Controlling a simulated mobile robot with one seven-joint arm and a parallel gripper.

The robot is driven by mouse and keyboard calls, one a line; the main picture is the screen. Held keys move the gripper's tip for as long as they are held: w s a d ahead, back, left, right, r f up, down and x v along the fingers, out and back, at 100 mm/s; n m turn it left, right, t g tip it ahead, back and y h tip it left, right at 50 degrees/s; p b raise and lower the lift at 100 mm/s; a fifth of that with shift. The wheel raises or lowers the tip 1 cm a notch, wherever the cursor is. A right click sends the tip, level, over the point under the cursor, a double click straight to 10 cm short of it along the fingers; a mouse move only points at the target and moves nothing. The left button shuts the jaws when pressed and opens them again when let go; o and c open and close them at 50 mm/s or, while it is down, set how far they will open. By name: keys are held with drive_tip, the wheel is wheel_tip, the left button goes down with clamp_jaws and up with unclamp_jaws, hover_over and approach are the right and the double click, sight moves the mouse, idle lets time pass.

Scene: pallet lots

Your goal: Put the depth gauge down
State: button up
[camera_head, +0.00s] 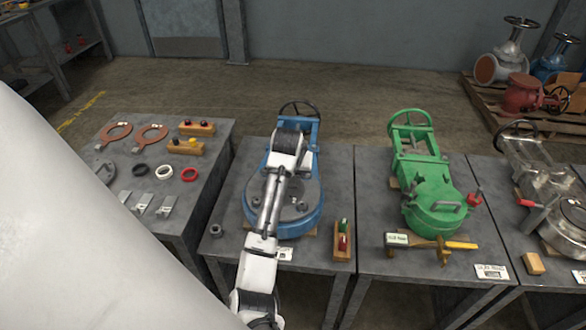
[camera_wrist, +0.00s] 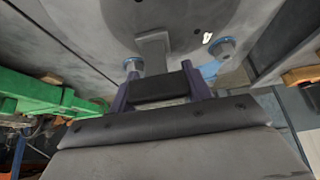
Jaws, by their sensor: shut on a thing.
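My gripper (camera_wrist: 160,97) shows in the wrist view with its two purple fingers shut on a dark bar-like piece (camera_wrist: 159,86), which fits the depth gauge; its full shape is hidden. A grey block (camera_wrist: 152,47) shows just beyond the fingers, and I cannot tell whether it belongs to the gauge. Beyond lies a broad grey disc face with two round studs (camera_wrist: 132,66). In the head view my arm reaches over the blue valve (camera_head: 310,222) on the middle table, and hides the gripper and the gauge.
A wood block with red and green pieces (camera_head: 343,240) and a nut (camera_head: 216,231) sit on the blue valve's table (camera_head: 232,250). The right table holds a green valve (camera_head: 432,200) and a yellow-ended tool (camera_head: 460,245). The left table (camera_head: 218,135) holds rings, plates and blocks.

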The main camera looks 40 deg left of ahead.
drive_tip(key=o, duration=1.4)
drive_tip(key=shift+f, duration=0.1)
